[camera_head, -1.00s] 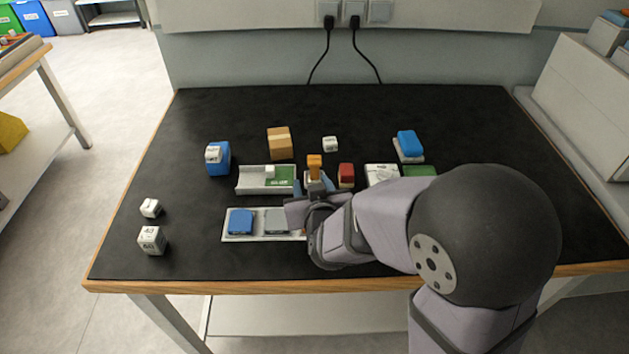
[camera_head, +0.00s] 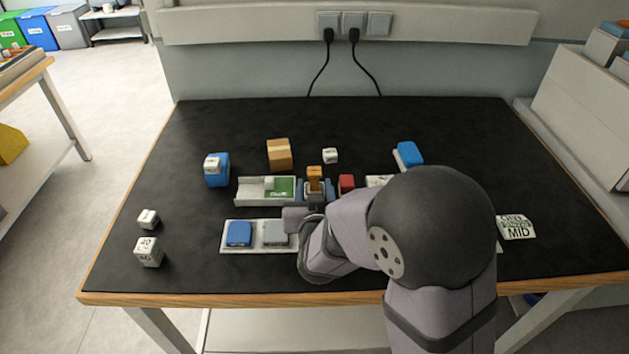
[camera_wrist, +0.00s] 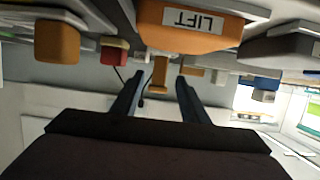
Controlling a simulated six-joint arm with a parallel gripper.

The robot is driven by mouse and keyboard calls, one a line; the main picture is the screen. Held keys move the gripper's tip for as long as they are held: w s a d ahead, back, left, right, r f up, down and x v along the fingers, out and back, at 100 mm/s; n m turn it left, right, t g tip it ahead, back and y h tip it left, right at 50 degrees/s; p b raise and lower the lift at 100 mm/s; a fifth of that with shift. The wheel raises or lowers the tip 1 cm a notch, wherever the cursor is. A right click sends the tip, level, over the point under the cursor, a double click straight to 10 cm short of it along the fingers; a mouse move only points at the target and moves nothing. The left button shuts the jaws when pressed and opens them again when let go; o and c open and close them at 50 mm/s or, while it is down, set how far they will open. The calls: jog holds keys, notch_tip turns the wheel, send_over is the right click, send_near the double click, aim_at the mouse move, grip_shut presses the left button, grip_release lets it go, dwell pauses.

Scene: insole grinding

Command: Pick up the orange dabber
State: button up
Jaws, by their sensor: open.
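The orange dabber (camera_head: 314,173) stands upright near the middle of the black table, between the grey tray with a green patch and a red block. My gripper (camera_head: 316,188) is open and low, on the near side of the dabber, with its dark blue fingers on either side of it. In the wrist view, the dabber (camera_wrist: 160,73) shows beyond and between the two fingertips (camera_wrist: 158,80). I cannot tell whether the fingers touch it. Its lower part is hidden by my gripper in the head view.
The red block (camera_head: 346,183) is close on the right, the grey tray (camera_head: 250,198) on the left. An orange block marked LIFT (camera_wrist: 190,27) is near the wrist camera. A pad tray (camera_head: 257,250) lies in front, partly hidden by my arm.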

aim_at(315, 181)
jog(key=shift+p+x, duration=0.5)
jog(key=shift+x, duration=1.95)
grip_shut()
